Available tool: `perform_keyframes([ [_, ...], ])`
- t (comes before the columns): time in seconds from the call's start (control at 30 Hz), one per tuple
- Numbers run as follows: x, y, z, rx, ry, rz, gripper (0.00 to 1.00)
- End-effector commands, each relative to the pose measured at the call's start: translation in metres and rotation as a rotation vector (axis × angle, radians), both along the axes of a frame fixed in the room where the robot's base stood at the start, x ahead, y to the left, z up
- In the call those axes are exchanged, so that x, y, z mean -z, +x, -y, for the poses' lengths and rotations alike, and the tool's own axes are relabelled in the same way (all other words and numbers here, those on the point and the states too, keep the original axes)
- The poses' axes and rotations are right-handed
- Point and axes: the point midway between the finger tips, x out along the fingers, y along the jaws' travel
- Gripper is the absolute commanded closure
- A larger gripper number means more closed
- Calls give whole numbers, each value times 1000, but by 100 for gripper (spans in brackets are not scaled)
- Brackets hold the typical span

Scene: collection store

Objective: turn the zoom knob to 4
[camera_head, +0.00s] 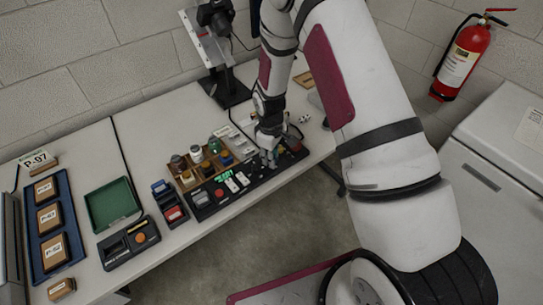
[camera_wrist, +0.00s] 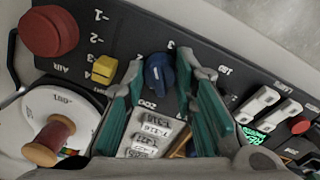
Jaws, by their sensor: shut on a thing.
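The black control panel (camera_head: 232,197) lies along the table's front edge. In the wrist view a blue knob (camera_wrist: 159,72) stands on this panel, with a partly covered label beginning "ZOO" beside it and a "3" near its far side. A pale mark shows on the knob; its exact setting is hard to read. My gripper (camera_wrist: 161,80) has its teal-padded fingers either side of the blue knob, shut on it. In the head view my gripper (camera_head: 268,157) is at the right part of the panel and hides the knob.
A yellow knob (camera_wrist: 105,72) and a red knob (camera_wrist: 48,31) sit left of the blue one. White switches (camera_wrist: 258,104) are to the right. A spool (camera_wrist: 50,143) on a white disc is close by. A wooden rack (camera_head: 187,180) of small jars stands behind the panel.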

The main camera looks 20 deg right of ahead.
Motion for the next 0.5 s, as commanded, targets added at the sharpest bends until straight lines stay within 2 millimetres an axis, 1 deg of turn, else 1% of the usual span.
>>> perform_keyframes([
  [0.5,1,1,-1,491,-1,-1,100],
])
